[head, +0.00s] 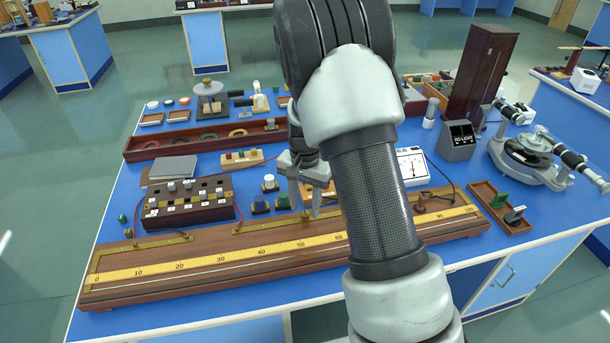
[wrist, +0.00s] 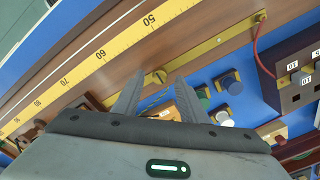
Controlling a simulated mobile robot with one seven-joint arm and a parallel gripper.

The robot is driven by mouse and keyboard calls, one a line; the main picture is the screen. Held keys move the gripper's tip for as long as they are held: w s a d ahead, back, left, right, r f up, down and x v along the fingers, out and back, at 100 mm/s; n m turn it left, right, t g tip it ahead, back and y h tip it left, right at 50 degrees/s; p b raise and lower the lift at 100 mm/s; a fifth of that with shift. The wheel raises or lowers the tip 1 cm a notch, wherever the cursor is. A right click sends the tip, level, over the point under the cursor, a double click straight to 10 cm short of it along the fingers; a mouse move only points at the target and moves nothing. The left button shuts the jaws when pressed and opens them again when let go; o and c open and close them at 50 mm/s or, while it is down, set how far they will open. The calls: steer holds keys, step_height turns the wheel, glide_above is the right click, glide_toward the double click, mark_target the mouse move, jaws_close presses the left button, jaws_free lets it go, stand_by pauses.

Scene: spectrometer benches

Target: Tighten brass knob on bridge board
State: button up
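The long wooden bridge board (head: 150,290) lies along the front of the blue bench, with a yellow numbered scale and brass strips on it. A brass knob (wrist: 157,76) on the board's back strip shows between my fingertips in the wrist view, near the 50 to 60 part of the scale. My gripper (head: 305,212) points down over the board's back edge in the head view; it also shows in the wrist view (wrist: 158,80). Its fingers are open, one on each side of the knob. I cannot tell whether they touch it. Another brass knob (wrist: 262,17) sits farther along.
A dark resistance box (head: 188,210) with a red lead stands behind the board's left part. Small knobbed blocks (head: 283,201) stand close behind the board. A white meter (head: 412,167) and a wooden tray (head: 500,210) are at right. My arm hides part of the board.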

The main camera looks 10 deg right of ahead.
step_height(320, 180, up, 16)
steer(key=p, duration=0.1)
steer(key=shift+f, duration=0.25)
step_height(320, 180, up, 6)
steer(key=r+n+t+p, duration=0.1)
steer(key=p, duration=0.1)
glide_above(305, 213)
steer(key=s, duration=0.3)
steer(key=s+r+n+t+p, duration=0.3)
steer(key=s+r+n+p, duration=0.1)
steer(key=s+r, duration=0.8)
steer(key=s+n+t+p, duration=0.1)
steer(key=s+n, duration=0.1)
steer(key=s, duration=0.8)
steer(key=shift+s+a+r+n+t+p, duration=0.15)
steer(key=shift+n+t+p, duration=0.15)
steer(key=shift+n+p, duration=0.1)
